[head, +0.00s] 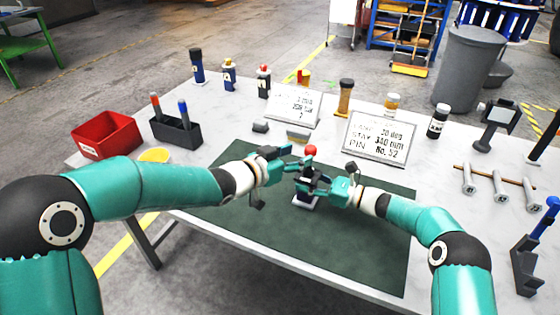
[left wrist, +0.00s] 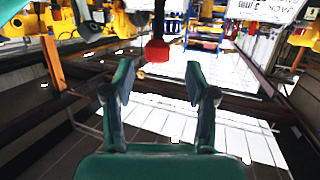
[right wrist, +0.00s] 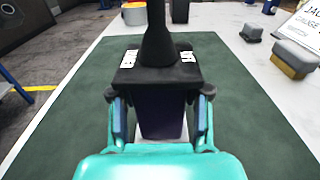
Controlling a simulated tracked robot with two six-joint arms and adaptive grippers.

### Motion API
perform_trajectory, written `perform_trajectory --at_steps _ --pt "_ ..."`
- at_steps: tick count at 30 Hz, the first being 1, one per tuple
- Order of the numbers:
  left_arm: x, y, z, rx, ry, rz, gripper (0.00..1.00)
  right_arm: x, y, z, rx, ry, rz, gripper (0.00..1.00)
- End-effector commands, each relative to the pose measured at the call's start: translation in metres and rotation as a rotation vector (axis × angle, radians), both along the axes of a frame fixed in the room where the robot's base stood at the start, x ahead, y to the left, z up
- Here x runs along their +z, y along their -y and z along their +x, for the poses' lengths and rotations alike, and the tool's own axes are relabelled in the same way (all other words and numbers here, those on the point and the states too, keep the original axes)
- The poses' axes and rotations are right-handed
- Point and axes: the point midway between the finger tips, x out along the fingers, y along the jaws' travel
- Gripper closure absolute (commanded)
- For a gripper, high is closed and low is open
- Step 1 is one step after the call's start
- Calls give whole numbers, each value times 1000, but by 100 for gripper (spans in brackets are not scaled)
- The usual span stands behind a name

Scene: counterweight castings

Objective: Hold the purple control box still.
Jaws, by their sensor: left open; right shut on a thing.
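The purple control box (right wrist: 162,122) stands upright on the green mat (head: 350,235), with a black top plate, white labels and a dark rubber boot around its stick. A red knob (head: 311,150) tops the stick; it also shows in the left wrist view (left wrist: 157,50). My right gripper (right wrist: 160,112) is shut on the box, one finger on each side. In the head view it (head: 305,180) hides much of the box. My left gripper (head: 286,158) is open and empty beside the knob, apart from it. In the left wrist view its fingers (left wrist: 160,80) point towards the knob.
Two sign cards (head: 379,138) stand behind the mat. A red bin (head: 106,135) and a black pen holder (head: 176,130) are at the left. Several bottles line the back. Metal bolts (head: 499,188) and a blue-handled tool (head: 527,255) lie right. The mat's front is clear.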

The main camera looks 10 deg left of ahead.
Motion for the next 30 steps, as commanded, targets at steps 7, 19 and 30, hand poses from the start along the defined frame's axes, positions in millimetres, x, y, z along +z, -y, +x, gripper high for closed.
perform_trajectory --at_steps 7,19,30 --pt "11 -28 -33 2 0 -1 43 1 1 1 -4 2 -1 100" --pt "13 -35 -44 0 -1 -1 43 1 1 1 -4 2 -1 100" --pt "13 -35 -43 0 -1 -1 43 1 1 1 -3 2 -1 23"
